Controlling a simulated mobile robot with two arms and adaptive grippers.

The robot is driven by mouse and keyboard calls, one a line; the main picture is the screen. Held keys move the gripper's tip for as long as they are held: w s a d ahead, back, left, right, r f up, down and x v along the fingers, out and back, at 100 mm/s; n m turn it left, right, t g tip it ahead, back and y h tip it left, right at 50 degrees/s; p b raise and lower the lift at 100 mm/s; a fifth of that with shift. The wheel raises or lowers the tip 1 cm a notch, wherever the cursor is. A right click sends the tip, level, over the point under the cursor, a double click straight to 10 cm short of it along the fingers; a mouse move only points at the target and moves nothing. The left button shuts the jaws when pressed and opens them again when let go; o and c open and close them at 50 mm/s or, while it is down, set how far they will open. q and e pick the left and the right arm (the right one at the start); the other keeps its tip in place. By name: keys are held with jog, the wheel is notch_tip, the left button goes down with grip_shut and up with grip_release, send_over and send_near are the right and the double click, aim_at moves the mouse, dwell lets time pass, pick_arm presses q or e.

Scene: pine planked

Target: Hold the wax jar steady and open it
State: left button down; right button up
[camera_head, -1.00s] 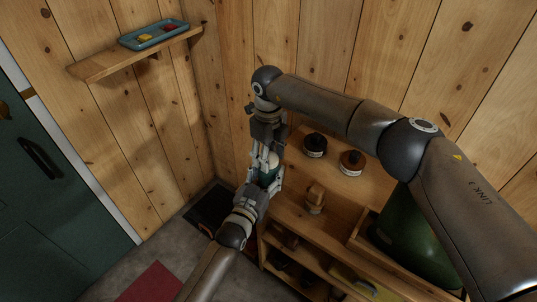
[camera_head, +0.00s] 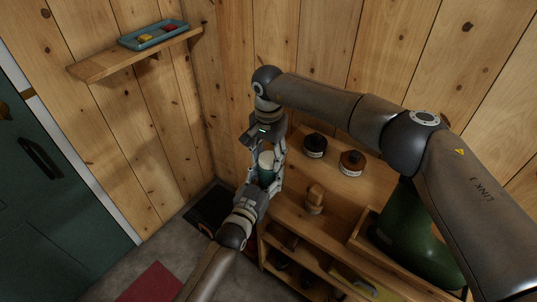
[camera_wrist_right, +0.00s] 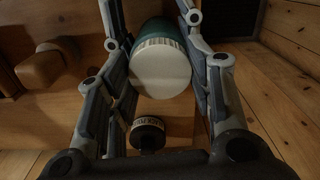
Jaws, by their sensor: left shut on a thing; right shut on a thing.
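The wax jar has a teal body (camera_head: 266,178) and a pale cream lid (camera_head: 266,160). It stands upright between my two grippers at the left end of the shelf unit. My left gripper (camera_head: 265,184) comes from below and is shut on the jar's body. My right gripper (camera_head: 268,158) reaches down from above and is shut on the lid. In the right wrist view the round lid (camera_wrist_right: 160,70) lies between the fingers, with the teal body (camera_wrist_right: 163,28) behind it. The fingers hide parts of the jar. I cannot see a gap between lid and body.
A large green rounded object (camera_head: 405,230) is at right. A wall shelf (camera_head: 95,67) bears a blue tray (camera_head: 140,41).

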aim_at(269, 158)
jog(key=n, duration=0.3)
jog(key=shift+r, duration=0.2)
dwell(0.5)
jog(key=shift+r, duration=0.95)
jog(key=shift+r, duration=2)
pick_arm(q)
jog(key=c, duration=0.5)
grip_release()
jog(key=shift+s, duration=0.1)
